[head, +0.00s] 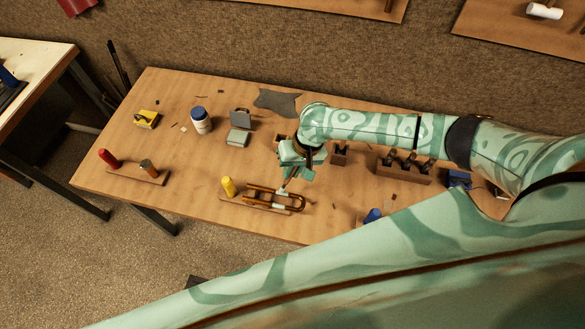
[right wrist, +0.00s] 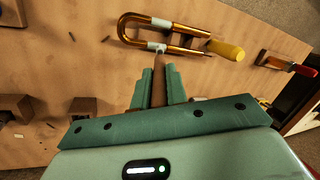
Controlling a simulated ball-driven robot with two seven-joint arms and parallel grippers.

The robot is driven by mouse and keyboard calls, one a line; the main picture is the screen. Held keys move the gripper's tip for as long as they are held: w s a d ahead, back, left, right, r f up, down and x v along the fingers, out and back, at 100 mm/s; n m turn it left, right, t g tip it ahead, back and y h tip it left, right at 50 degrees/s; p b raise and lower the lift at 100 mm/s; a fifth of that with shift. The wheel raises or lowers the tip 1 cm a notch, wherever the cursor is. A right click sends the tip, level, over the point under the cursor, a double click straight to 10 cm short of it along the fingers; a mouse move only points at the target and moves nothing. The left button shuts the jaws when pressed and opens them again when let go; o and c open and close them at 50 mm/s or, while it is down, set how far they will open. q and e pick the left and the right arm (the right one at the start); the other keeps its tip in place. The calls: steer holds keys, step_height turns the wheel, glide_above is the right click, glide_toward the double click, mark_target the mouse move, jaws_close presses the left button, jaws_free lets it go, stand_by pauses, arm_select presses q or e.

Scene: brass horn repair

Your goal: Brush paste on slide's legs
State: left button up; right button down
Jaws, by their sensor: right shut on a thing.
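The slide (head: 299,199) is a U-shaped brass tube lying on a wooden block (head: 238,203) near the bench's front edge. In the right wrist view the slide (right wrist: 126,31) shows both legs, each with a pale band, and its bend at the left. My right gripper (right wrist: 159,84) is shut on a brush (right wrist: 159,92) with a wooden handle. The brush's whitish tip is at the pale band on the nearer leg and seems to touch it. In the head view my right gripper (head: 291,172) is just behind the slide. My left gripper is not in view.
A white jar with a blue lid (head: 201,122), a grey case (head: 240,130) and a yellow item (head: 146,119) stand further back. A dark rack (head: 402,168) is at right.

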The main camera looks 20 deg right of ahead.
steer(key=shift+f, duration=0.55)
stand_by(0.6)
steer(key=shift+s+f, duration=0.1)
steer(key=shift+s, duration=0.05)
stand_by(1.9)
steer(key=shift+p, duration=0.3)
step_height(320, 180, up, 7)
steer(key=p, duration=0.9)
